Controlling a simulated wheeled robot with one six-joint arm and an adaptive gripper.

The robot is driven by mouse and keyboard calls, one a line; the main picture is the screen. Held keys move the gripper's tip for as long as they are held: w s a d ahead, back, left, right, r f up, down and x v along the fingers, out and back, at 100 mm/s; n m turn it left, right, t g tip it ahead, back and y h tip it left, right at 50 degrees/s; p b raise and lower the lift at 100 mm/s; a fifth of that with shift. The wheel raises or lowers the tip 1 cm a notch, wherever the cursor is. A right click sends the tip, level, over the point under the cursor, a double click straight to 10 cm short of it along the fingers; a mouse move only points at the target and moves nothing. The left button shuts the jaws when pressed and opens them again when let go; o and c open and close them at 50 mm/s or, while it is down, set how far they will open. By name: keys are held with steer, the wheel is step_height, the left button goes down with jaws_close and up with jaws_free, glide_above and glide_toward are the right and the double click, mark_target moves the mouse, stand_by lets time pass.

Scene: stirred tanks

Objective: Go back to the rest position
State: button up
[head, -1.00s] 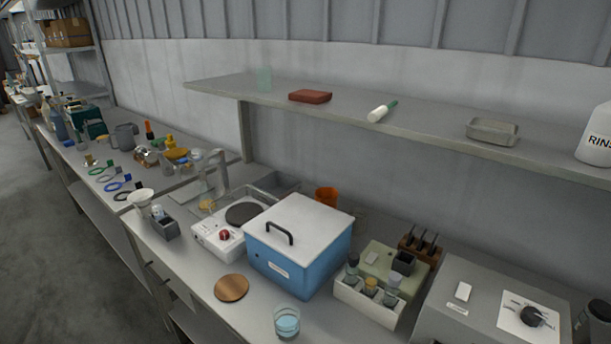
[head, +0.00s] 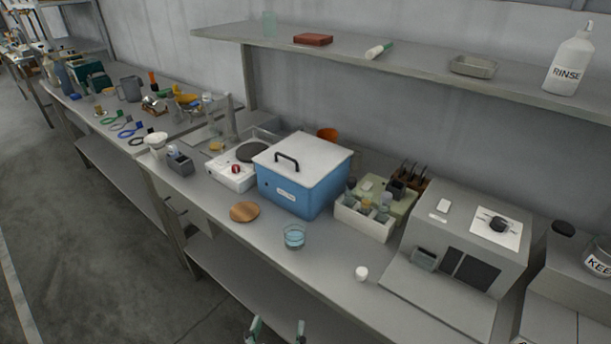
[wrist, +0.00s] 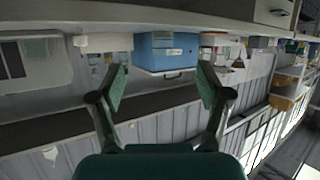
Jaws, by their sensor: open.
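My gripper (head: 277,330) shows at the bottom edge of the head view, in front of the bench and apart from it. In the wrist view my gripper (wrist: 160,88) is open, with its two fingers spread wide and nothing between them. The wrist view is upside down, with the bench along the top. The blue box with a white lid (wrist: 165,52) stands beyond the fingers there. It also shows in the head view (head: 300,185), closed, in the middle of the bench (head: 330,270).
A glass of blue liquid (head: 294,238), a round wooden disc (head: 244,212) and a small white cup (head: 361,273) stand near the bench's front. A hotplate (head: 232,172), a bottle rack (head: 364,220) and a grey machine (head: 465,235) stand behind. A shelf (head: 420,70) overhangs. The floor (head: 90,240) is clear.

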steer(key=s+d+f+n+g+y, duration=0.1)
steer(key=s+d+f+n+y, duration=0.1)
steer(key=s+d+f, duration=0.5)
steer(key=s+d+f+n+y, duration=0.1)
steer(key=s+d+f+n, duration=0.15)
steer(key=d+f, duration=0.4)
steer(key=s+d+r+m, duration=0.1)
steer(key=s+d+r, duration=0.2)
steer(key=s, duration=0.3)
steer(key=s+d+r+m+t+h, duration=0.1)
steer(key=s+d+r, duration=0.2)
steer(key=s, duration=0.4)
steer(key=s+d+r+m+t, duration=0.1)
steer(key=s+d+r, duration=0.2)
steer(key=s, duration=0.3)
steer(key=shift+s+d+r, duration=0.2)
steer(key=shift+d+r, duration=0.05)
steer(key=shift+d, duration=0.4)
